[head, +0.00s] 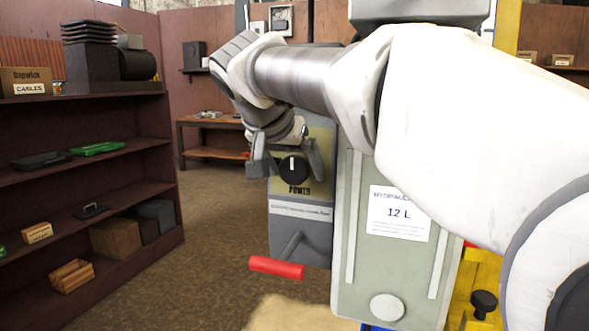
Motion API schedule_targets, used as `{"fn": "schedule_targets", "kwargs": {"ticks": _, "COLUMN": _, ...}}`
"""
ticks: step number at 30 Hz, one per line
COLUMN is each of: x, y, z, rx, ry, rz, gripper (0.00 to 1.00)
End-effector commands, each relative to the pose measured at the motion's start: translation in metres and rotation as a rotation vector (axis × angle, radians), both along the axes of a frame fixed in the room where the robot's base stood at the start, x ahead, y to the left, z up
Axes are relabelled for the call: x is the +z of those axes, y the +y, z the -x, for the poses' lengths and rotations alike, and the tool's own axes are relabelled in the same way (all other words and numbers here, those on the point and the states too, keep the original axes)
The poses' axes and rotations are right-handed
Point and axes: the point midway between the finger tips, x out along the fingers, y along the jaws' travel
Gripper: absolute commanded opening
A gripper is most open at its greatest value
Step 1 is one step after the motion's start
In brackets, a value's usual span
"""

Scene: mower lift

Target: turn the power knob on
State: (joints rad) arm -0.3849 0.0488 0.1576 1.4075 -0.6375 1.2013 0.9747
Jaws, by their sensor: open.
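The power knob (293,168) is a round black dial with a white pointer line that stands about upright. It sits on a tan panel (318,140) above the printed word POWER. My gripper (285,168) is open, with one finger to the left of the knob and one to the right. The fingers look close around the knob, but I cannot tell whether they touch it. My wrist hides the upper left of the panel.
A red-handled crank (277,268) sticks out below the panel. A grey-green tank (391,265) labelled 12 L stands to the right. A dark shelf unit (120,198) with boxes stands at left. A wooden bench (200,122) is behind. Floor between shelf and machine is clear.

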Motion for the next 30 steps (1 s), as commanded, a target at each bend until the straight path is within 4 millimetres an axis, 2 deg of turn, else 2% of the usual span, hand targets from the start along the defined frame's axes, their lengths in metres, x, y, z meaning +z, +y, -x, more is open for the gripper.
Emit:
{"fn": "schedule_targets", "kwargs": {"ticks": 2, "x": 0.0001, "y": 0.0, "z": 0.0001, "rx": 0.0, "ry": 0.0, "rz": 0.0, "gripper": 0.92}}
{"fn": "schedule_targets", "kwargs": {"ticks": 15, "x": 0.0003, "y": 0.0001, "z": 0.0003, "rx": 0.0, "ry": 0.0, "rz": 0.0, "gripper": 0.13}}
{"fn": "schedule_targets", "kwargs": {"ticks": 23, "x": 0.0016, "y": 0.0007, "z": 0.0001, "rx": 0.001, "ry": 0.009, "rz": 0.023, "gripper": 0.12}}
{"fn": "schedule_targets", "kwargs": {"ticks": 30, "x": 0.0045, "y": 0.0018, "z": -0.0003, "rx": 0.002, "ry": 0.05, "rz": 0.135, "gripper": 0.12}}
